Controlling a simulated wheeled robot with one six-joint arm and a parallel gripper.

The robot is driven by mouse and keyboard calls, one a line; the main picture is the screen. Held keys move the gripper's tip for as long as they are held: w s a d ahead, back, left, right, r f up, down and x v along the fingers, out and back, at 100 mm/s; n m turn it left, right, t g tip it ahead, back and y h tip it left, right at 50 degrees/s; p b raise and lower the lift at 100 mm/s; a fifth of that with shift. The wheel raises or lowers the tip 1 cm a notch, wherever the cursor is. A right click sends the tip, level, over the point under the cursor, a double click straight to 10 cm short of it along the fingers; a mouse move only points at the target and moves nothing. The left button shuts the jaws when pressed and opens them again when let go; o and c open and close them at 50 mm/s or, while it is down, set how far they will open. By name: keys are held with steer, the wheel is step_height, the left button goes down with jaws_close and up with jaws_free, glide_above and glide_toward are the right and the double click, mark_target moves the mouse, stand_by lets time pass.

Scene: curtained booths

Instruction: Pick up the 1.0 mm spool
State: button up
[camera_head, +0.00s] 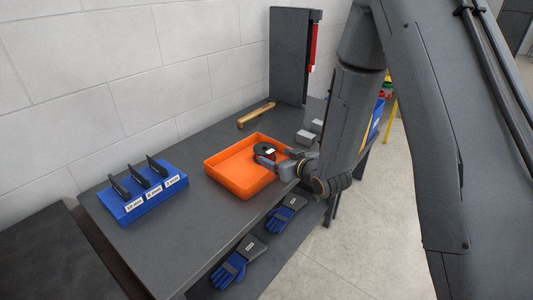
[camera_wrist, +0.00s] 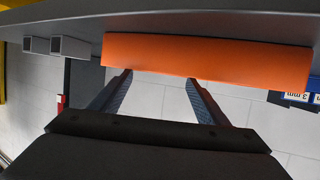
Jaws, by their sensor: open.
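My gripper (camera_head: 270,157) is at the tray's right side, close to the spool; contact cannot be told. In the wrist view my gripper (camera_wrist: 160,78) has its two fingers wide apart with nothing seen between them. Their tips are near the orange tray's outer wall (camera_wrist: 210,58). The spool does not show there.
A blue rack (camera_head: 145,203) with upright dark plates and white labels stands to the left. A wooden-handled tool (camera_head: 256,115) and grey blocks (camera_head: 305,137) lie farther back. A dark upright panel (camera_head: 290,55) stands behind.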

mark_target(268, 151)
steer(key=shift+p+x, duration=1.7)
steer(key=shift+x, duration=2)
steer(key=shift+c, duration=0.2)
steer(key=c, duration=1.1)
steer(key=shift+r, duration=0.1)
steer(key=shift+c, duration=0.3)
steer(key=shift+w, duration=0.1)
